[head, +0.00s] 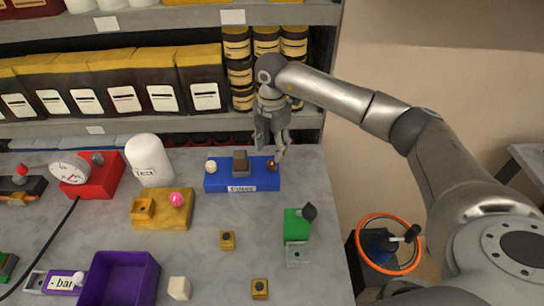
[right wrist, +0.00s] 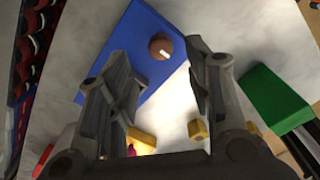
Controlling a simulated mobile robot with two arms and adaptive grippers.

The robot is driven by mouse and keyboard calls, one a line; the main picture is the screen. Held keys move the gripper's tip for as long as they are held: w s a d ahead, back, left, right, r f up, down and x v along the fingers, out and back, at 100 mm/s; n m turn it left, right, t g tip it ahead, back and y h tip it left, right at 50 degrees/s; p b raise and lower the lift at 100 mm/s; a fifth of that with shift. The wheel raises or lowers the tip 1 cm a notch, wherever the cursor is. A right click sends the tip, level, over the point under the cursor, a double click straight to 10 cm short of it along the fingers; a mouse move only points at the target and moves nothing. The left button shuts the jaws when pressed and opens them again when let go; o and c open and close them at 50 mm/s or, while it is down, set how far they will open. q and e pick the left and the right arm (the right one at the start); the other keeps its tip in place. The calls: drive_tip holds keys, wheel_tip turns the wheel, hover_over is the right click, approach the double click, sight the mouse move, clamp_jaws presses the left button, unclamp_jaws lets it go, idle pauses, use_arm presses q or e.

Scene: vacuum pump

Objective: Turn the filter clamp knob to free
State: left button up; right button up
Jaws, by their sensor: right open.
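A blue block (head: 215,183) with a white label, which seems to read "Filter", lies near the back of the grey table. It carries a white knob (head: 211,167) at its left, a brown square piece (head: 240,162) in the middle and a small brown round knob (head: 272,165) at its right end. In the right wrist view the brown knob (right wrist: 160,47) bears a white mark, and the blue block (right wrist: 135,42) runs diagonally. My right gripper (head: 272,150) is open, with its fingers pointing down close to the brown knob. The knob appears beyond the fingertips, between them. My left gripper is not in view.
A shelf (head: 230,128) with bags and jars stands right behind. A white tank (head: 150,165) and red gauge block (head: 105,180) are left. A green block (head: 297,222) with a dark lever and a yellow block (head: 150,216) are in front. A purple bin (head: 125,290) is front left.

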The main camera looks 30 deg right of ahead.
sight(272, 162)
wheel_tip(272, 162, up, 6)
drive_tip(key=shift+f, duration=0.25)
drive_tip(key=shift+f, duration=0.1)
idle(0.4)
